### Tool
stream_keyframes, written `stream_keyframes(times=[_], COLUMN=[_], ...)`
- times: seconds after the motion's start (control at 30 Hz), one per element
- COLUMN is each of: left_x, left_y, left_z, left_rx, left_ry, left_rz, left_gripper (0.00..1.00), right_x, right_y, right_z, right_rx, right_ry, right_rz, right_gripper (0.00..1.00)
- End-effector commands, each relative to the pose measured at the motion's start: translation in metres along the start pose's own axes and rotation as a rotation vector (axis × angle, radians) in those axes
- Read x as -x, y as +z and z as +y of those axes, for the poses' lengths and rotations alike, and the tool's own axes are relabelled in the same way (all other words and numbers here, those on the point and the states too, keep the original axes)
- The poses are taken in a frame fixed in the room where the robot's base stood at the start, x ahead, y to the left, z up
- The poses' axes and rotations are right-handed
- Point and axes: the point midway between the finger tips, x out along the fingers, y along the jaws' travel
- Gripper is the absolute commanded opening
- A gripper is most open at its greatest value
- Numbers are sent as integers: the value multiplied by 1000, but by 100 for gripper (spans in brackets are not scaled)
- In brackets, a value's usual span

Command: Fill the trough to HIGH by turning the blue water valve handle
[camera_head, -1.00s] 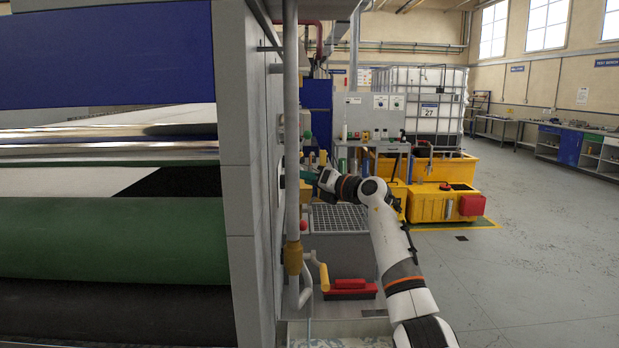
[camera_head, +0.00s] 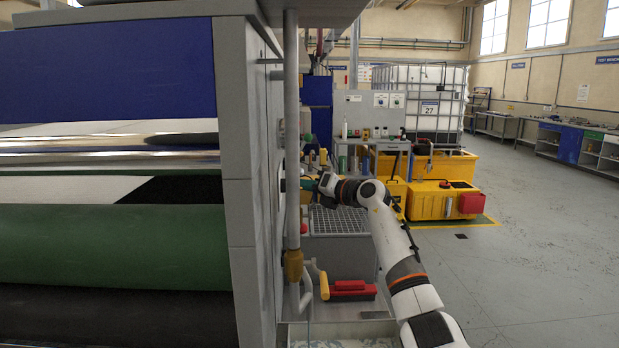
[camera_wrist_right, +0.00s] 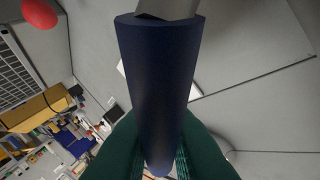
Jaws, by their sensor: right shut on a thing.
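The blue valve handle (camera_wrist_right: 160,75) fills the middle of the right wrist view as a dark blue grip on a grey metal lever. The green fingers of my right gripper (camera_wrist_right: 160,150) close around its lower end from both sides. In the head view my right gripper (camera_head: 306,184) reaches left, behind the grey vertical pipe (camera_head: 292,130), to the side of the machine; the handle is hidden there. The trough and its level cannot be made out for sure. My left gripper is not in view.
The big machine with green (camera_head: 110,240) and black rollers fills the left. A red ball-shaped knob (camera_wrist_right: 40,13) shows in the wrist view. The floor at right is clear.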

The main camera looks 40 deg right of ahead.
Motion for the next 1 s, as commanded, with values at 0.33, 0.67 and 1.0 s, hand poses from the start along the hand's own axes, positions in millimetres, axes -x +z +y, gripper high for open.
stream_keyframes(times=[0.33,0.67,1.0], left_x=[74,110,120], left_y=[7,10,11], left_z=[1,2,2], left_rx=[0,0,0], left_ry=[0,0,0], left_rz=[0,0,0], left_gripper=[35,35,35], right_x=[-8,-12,-13], right_y=[4,24,38], right_z=[16,34,44], right_rx=[-212,-404,-511], right_ry=[117,213,267], right_rz=[-163,-303,-384], right_gripper=[0,0,0])
